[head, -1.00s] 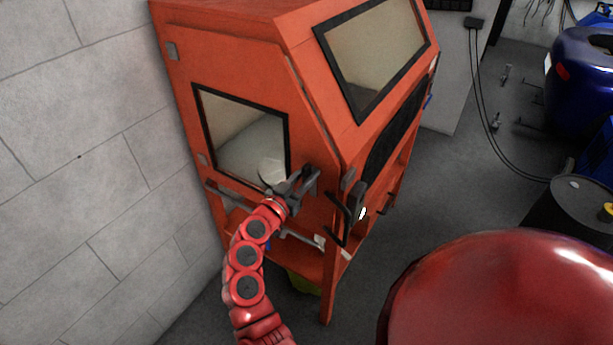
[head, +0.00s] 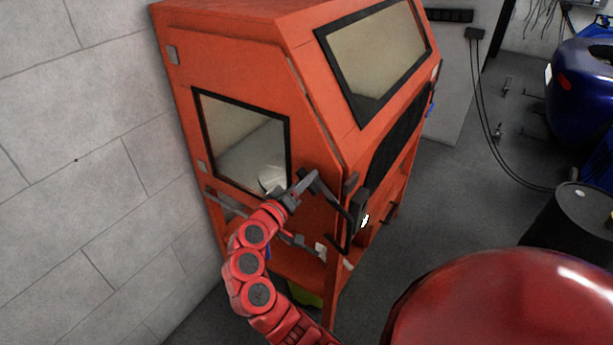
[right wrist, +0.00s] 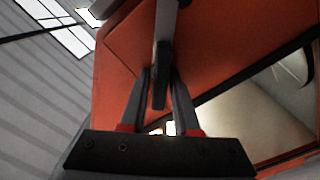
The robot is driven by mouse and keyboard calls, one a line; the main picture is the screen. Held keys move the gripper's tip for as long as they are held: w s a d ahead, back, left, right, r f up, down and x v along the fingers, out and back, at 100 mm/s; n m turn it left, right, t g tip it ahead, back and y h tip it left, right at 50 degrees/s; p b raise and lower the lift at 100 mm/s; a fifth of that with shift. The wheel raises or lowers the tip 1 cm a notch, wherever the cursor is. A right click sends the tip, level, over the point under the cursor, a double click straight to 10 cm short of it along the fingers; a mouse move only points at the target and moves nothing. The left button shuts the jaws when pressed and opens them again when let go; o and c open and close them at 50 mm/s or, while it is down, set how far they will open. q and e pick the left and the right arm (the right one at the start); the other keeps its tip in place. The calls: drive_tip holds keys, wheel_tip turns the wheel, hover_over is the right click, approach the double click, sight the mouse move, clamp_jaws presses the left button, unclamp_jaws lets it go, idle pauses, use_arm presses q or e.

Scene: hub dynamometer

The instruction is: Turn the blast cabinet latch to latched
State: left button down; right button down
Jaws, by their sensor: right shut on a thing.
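The orange blast cabinet (head: 240,55) stands against the grey block wall, its windowed side door facing me. My right gripper (head: 301,187) is at that door's edge, just right of the side window's lower corner. In the right wrist view my right gripper (right wrist: 160,82) has its two fingers on either side of a grey latch lever (right wrist: 165,28) and is shut on it. The lever's dark end lies between the fingers. In the head view the gripper partly hides the latch, so its exact angle is hard to tell. My left gripper is not in view.
A dark bar (head: 331,196) and a black fitting (head: 359,203) stick out at the cabinet's front corner, close to the gripper. A black drum (head: 570,222) and a blue machine (head: 583,95) stand at the right. Grey floor lies between them and the cabinet.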

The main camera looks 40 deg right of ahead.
drive_tip(key=n+p, duration=0.3)
drive_tip(key=n, duration=0.2)
drive_tip(key=shift+w, duration=0.1)
drive_tip(key=shift+f+n+p, duration=0.2)
drive_tip(key=shift+n+p, duration=0.7)
drive_tip(key=shift+n, duration=0.9)
drive_tip(key=c, duration=0.6)
unclamp_jaws()
drive_tip(key=shift+c, duration=0.2)
drive_tip(key=shift+a+f, duration=0.1)
